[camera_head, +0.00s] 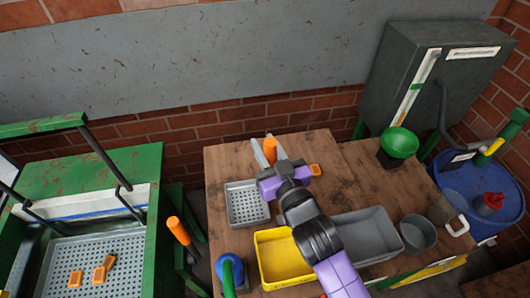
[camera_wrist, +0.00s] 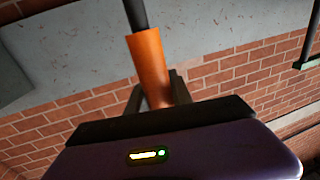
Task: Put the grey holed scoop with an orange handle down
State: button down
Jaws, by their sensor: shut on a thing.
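My gripper (camera_head: 270,172) is shut on the orange handle (camera_head: 270,150) of the scoop, near the back edge of the wooden table. The orange handle (camera_wrist: 150,68) also shows in the wrist view, with a dark rod running out of it to the picture's edge. A square grey holed pan (camera_head: 247,203) sits just left of my gripper and looks like the scoop's head. My gripper hides the join between rod and pan, and I cannot tell whether the pan touches the table.
A yellow bin (camera_head: 262,233) and grey bin (camera_head: 345,222) stand nearer on the table (camera_head: 355,160). An orange block (camera_head: 315,169) lies right of my gripper. A green machine (camera_head: 130,165) is at left.

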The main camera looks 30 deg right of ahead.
jog(key=shift+f, duration=1.4)
jog(key=shift+f, duration=0.15)
jog(key=c, duration=1.1)
grip_release()
jog(key=shift+s+a+b, duration=0.25)
jog(key=shift+s+b, duration=0.25)
jog(key=shift+s, duration=1.5)
jog(key=shift+s+a+b, duration=0.2)
jog(key=shift+s+b, duration=0.25)
jog(key=shift+s, duration=1.55)
jog(key=shift+s+a+b, duration=0.25)
jog(key=shift+s+b, duration=0.25)
jog(key=shift+s, duration=1.5)
